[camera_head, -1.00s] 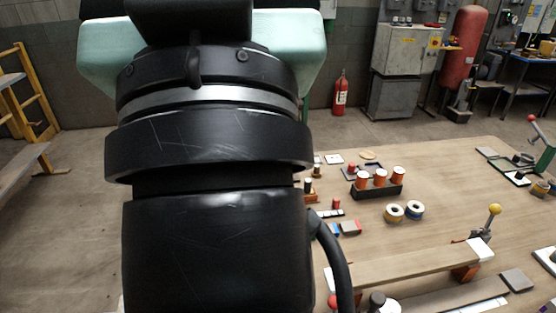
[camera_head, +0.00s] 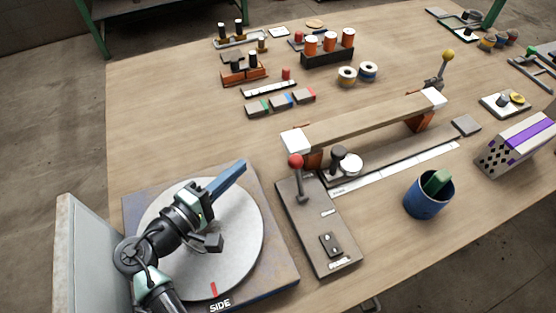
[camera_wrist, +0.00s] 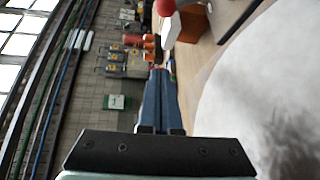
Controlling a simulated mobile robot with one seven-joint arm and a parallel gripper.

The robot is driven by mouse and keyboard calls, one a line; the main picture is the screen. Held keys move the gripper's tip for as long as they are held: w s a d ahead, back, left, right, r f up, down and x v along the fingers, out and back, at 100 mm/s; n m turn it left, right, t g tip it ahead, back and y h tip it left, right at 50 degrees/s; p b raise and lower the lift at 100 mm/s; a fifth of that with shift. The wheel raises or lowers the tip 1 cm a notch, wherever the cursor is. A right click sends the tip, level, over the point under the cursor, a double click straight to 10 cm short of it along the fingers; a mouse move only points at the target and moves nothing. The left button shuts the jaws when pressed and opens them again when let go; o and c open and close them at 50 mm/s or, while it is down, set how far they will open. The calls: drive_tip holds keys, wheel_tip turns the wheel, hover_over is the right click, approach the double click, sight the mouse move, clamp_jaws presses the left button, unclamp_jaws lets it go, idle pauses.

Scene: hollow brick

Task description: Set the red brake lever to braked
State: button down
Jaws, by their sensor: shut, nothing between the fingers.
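The red brake lever has a red ball knob (camera_head: 295,161) on a short rod. It stands nearly upright, leaning slightly to the far left, at the far end of a grey base plate (camera_head: 310,230). The plate's small labels are too small to read. My gripper (camera_head: 241,164) is shut and empty, its blue fingers over the far edge of the round turntable, left of the knob and apart from it. In the wrist view my shut fingers (camera_wrist: 160,72) point away, and a red ball (camera_wrist: 165,7), apparently the knob, shows beyond them at the top edge.
The grey turntable (camera_head: 245,245) lies under my arm. A beam on white-topped orange supports (camera_head: 380,120) stands right of the lever. A blue cup (camera_head: 425,200) is farther right. Small black-topped pegs and coloured blocks sit farther back. Wood between the turntable and blocks is clear.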

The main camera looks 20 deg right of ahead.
sight(299, 178)
drive_tip(key=shift+s+f+n, duration=0.4)
drive_tip(key=shift+s+f, duration=0.15)
drive_tip(key=shift+d, duration=0.1)
drive_tip(key=x, duration=1)
drive_tip(key=shift+d+r, duration=0.2)
drive_tip(key=s+p, duration=0.1)
drive_tip(key=s, duration=0.1)
drive_tip(key=s+p, duration=0.1)
drive_tip(key=s, duration=0.1)
drive_tip(key=shift+d+r, duration=0.25)
drive_tip(key=shift+r, duration=0.15)
drive_tip(key=shift+h, duration=0.3)
